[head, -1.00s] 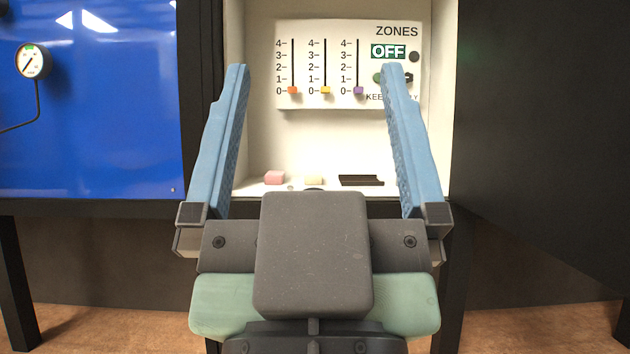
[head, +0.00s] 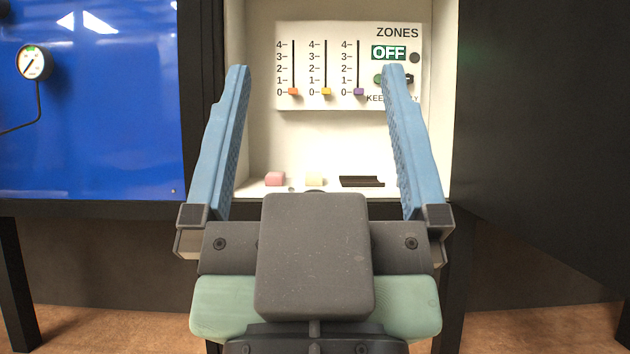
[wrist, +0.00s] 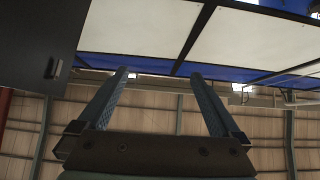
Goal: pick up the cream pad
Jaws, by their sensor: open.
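The cream pad (head: 314,181) is a small pale block on the white floor of the open cabinet, seen in the head view beyond my gripper. My gripper (head: 320,72) is open and empty, its two blue fingers spread wide and pointing up in the picture. The pad shows in the gap between the fingers, just above the dark gripper body, and nothing touches it. The wrist view shows the gripper (wrist: 162,72) open with nothing between the fingers; the pad is not in that view.
A pink block (head: 275,179) lies left of the pad, and a dark flat tray (head: 361,181) lies to its right. A ZONES panel (head: 340,50) with three sliders and an OFF sign is on the back wall. A black door (head: 540,120) stands at the right, a blue panel (head: 90,110) at the left.

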